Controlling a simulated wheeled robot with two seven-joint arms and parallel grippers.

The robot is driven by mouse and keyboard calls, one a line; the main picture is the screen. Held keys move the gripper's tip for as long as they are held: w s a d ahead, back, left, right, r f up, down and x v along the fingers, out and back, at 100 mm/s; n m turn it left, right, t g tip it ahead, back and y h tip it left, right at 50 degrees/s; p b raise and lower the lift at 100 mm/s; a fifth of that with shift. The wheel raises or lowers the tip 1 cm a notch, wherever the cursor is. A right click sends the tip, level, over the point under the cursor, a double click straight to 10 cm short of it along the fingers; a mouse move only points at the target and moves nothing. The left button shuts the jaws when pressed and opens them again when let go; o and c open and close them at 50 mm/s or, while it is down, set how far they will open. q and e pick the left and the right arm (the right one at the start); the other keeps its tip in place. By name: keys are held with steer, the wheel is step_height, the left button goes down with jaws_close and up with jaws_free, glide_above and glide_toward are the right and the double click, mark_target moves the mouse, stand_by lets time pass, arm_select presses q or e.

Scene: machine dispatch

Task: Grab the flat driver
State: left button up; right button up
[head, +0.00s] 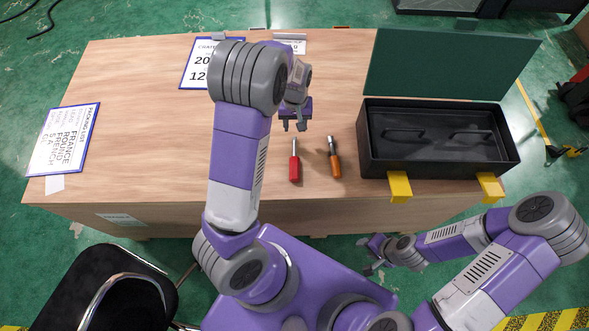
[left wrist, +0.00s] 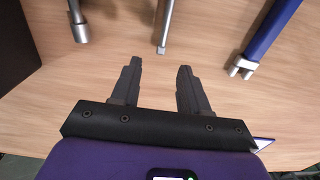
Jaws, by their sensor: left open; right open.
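The red-handled driver (head: 295,168) lies on the wooden table, its shaft toward my left gripper (head: 296,125). In the left wrist view its shaft (left wrist: 162,35) ends in a flat tip, just beyond and between the open fingers of my left gripper (left wrist: 160,66). The orange-handled driver (head: 335,163) lies to its right; its socket-like tip (left wrist: 81,30) shows in the left wrist view. A blue tool (left wrist: 268,35) with a forked metal end is also there, hidden in the head view. My right gripper (head: 368,255) is open and empty, in front of the table.
A black toolbox (head: 374,168) with its green lid (head: 450,65) raised stands on the right of the table (head: 130,130). Clipboards lie at the far left (head: 63,140) and back (head: 198,62). A black chair (head: 95,295) stands at the front left.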

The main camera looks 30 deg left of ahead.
mark_target(294, 140)
arm_select(q)
step_height(294, 140, down, 3)
steer(key=shift+r+b, duration=0.15)
steer(key=shift+b, duration=0.3)
steer(key=f, duration=0.1)
steer(key=f+b, duration=0.2)
steer(key=shift+s+f, duration=0.3)
steer(key=shift+f, duration=0.55)
steer(key=shift+r, duration=0.1)
steer(key=shift+c, duration=0.2)
jaws_close()
